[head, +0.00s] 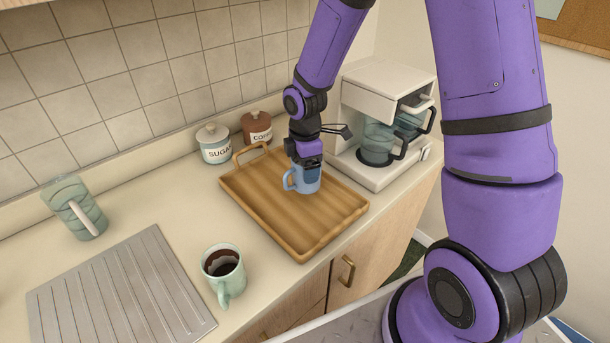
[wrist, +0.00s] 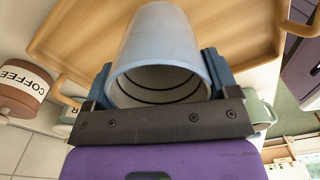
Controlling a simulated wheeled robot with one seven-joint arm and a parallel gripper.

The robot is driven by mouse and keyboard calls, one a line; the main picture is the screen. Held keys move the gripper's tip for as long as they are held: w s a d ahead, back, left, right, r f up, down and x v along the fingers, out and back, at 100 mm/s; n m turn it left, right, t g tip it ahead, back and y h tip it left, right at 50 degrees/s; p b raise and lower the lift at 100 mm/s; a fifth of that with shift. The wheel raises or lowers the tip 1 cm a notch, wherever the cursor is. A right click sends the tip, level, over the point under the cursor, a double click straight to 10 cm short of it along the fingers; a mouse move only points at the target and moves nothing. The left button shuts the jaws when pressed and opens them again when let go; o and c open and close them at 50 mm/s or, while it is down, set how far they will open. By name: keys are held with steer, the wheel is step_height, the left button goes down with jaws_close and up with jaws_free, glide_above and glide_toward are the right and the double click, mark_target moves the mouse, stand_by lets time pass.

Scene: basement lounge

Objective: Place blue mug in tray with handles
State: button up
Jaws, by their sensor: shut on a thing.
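The blue mug (head: 305,180) is upright at the right part of the wooden tray with handles (head: 262,207) in the head view. I cannot tell whether its base touches the tray. My gripper (head: 304,160) is shut on the mug from above, and the mug's handle points left. In the wrist view the mug (wrist: 160,45) fills the middle between the fingers of my gripper (wrist: 160,85), with the tray (wrist: 75,40) behind it. The near part of the tray floor is bare.
A green mug with dark liquid (head: 224,270) stands left of the tray. A coffee machine (head: 385,120) stands close on the right. Sugar (head: 214,143) and coffee (head: 257,127) jars stand behind. A ribbed metal drainboard (head: 120,295) and a pitcher (head: 75,208) are at left.

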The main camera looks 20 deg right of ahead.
steer(key=shift+a+f, duration=0.1)
steer(key=shift+f, duration=1.7)
steer(key=shift+f, duration=0.15)
steer(key=o, duration=1)
steer(key=shift+c, duration=0.2)
step_height(320, 180, up, 12)
steer(key=s+d+r+m+t, duration=0.3)
steer(key=s+r+m, duration=0.6)
steer(key=r, duration=0.6)
steer(key=s+d+r+m+t, duration=0.1)
steer(key=s+r+m, duration=0.2)
steer(key=s, duration=0.4)
steer(key=s+d+r+m+t, duration=0.1)
steer(key=s+r+m, duration=0.2)
steer(key=s+m, duration=0.2)
steer(key=s, duration=0.3)
steer(key=shift+r, duration=0.4)
